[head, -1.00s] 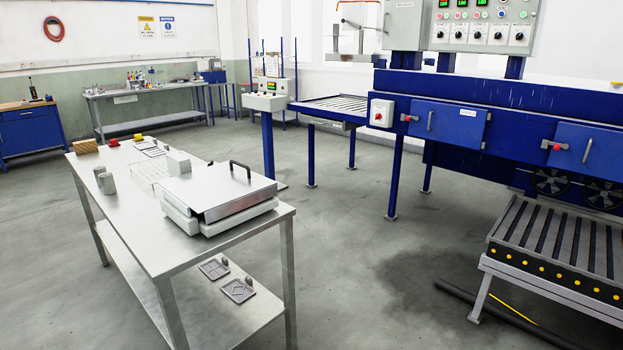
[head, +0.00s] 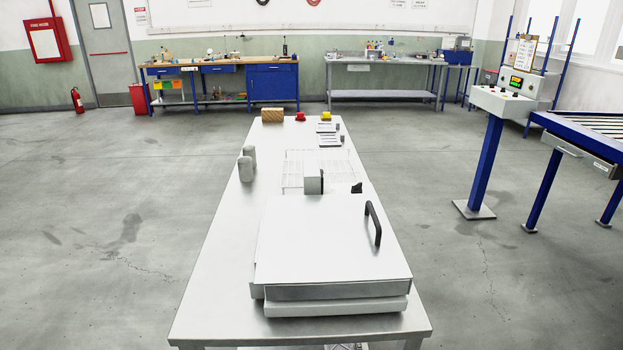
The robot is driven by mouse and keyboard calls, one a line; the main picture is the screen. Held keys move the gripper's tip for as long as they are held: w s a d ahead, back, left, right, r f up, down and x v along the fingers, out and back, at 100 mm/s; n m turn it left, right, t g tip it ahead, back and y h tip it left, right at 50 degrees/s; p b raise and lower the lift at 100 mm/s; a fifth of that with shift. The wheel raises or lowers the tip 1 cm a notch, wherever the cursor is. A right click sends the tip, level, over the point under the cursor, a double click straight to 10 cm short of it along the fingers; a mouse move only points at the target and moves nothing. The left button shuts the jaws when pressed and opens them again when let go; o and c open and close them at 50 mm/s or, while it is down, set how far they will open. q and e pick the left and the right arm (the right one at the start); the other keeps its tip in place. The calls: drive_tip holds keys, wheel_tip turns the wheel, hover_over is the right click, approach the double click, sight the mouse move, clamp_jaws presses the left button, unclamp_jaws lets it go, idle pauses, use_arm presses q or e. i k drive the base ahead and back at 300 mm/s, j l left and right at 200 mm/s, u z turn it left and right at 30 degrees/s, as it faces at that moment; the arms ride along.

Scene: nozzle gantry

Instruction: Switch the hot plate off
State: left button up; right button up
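A flat, pale metal appliance with a closed lid (head: 330,243) sits at the near end of the steel table; it looks like the hot plate. A black handle (head: 374,223) stands on the right of its lid. A small black part (head: 357,188) shows just behind it on the right; I cannot tell whether it is a switch or how it is set. A grey box-shaped block (head: 313,182) stands behind the lid. Neither of my grippers is in view.
The steel table (head: 215,285) also bears a wire rack (head: 292,171), grey blocks (head: 246,167), a wooden block (head: 272,115), and red (head: 300,116) and yellow (head: 326,116) items. A control pedestal (head: 487,150) and blue roller conveyor (head: 590,130) stand right. Floor left is clear.

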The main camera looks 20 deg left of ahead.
sight(356, 188)
drive_tip(key=i+l+u, duration=0.45)
drive_tip(key=u, duration=0.25)
drive_tip(key=i+l+u, duration=0.15)
drive_tip(key=l+u, duration=0.2)
drive_tip(key=l, duration=0.15)
drive_tip(key=i+l+u, duration=0.1)
drive_tip(key=l+u, duration=0.25)
